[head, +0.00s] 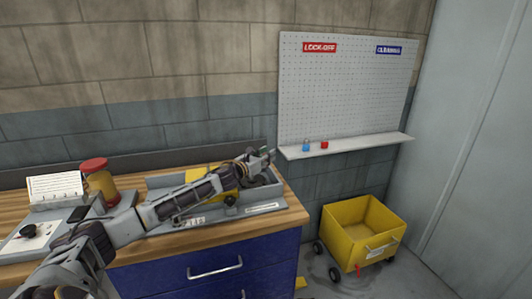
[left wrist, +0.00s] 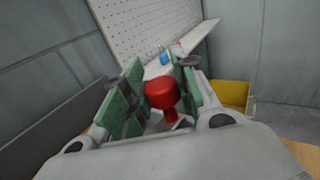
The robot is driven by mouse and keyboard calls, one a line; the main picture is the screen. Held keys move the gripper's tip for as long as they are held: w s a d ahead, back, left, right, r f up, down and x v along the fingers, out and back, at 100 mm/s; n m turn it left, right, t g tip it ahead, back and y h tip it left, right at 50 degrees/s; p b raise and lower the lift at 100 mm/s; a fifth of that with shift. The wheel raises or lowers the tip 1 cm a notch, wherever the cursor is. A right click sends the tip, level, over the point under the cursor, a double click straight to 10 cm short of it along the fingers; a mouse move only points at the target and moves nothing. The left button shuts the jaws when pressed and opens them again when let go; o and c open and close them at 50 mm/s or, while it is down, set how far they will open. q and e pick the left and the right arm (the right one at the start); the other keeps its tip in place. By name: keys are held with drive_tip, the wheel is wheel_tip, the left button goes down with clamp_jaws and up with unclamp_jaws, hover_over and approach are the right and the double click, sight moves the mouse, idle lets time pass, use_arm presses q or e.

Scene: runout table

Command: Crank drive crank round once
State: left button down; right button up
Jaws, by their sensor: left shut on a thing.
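The drive unit is a grey open-topped box (head: 283,190) with a yellow part (head: 196,175), on the wooden bench. My left arm crosses in front of it and hides much of it. My left gripper (head: 268,156) is over the box's far right part. In the left wrist view my left gripper (left wrist: 158,97) has its green pads on either side of a red knob (left wrist: 161,92), which I take to be the crank's handle, and is shut on it. The crank arm below the knob is mostly hidden. My right gripper is in neither view.
A pegboard (head: 345,90) with a shelf (head: 375,145) hangs behind. A yellow cart (head: 348,240) stands on the floor at the right.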

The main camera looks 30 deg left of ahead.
use_arm(q)
drive_tip(key=shift+s+d+r+m+h+p, duration=0.1)
drive_tip(key=shift+s+m+h+p, duration=0.15)
drive_tip(key=shift+m+h, duration=0.4)
drive_tip(key=shift+s+d+m+g+h, duration=0.15)
drive_tip(key=shift+m+g+h, duration=0.2)
drive_tip(key=shift+h, duration=0.6)
drive_tip(key=shift+s+d+m+h, duration=0.1)
drive_tip(key=shift+s+m+h, duration=0.1)
drive_tip(key=shift+m+h, duration=0.3)
drive_tip(key=shift+s+d+m+g+h, duration=0.15)
drive_tip(key=shift+s+m+g+h, duration=0.15)
drive_tip(key=shift+m+g+h, duration=0.6)
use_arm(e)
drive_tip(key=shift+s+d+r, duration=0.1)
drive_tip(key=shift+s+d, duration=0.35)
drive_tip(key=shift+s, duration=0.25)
use_arm(q)
drive_tip(key=shift+n+t, duration=0.25)
drive_tip(key=shift+n, duration=0.05)
drive_tip(key=shift+h, duration=0.3)
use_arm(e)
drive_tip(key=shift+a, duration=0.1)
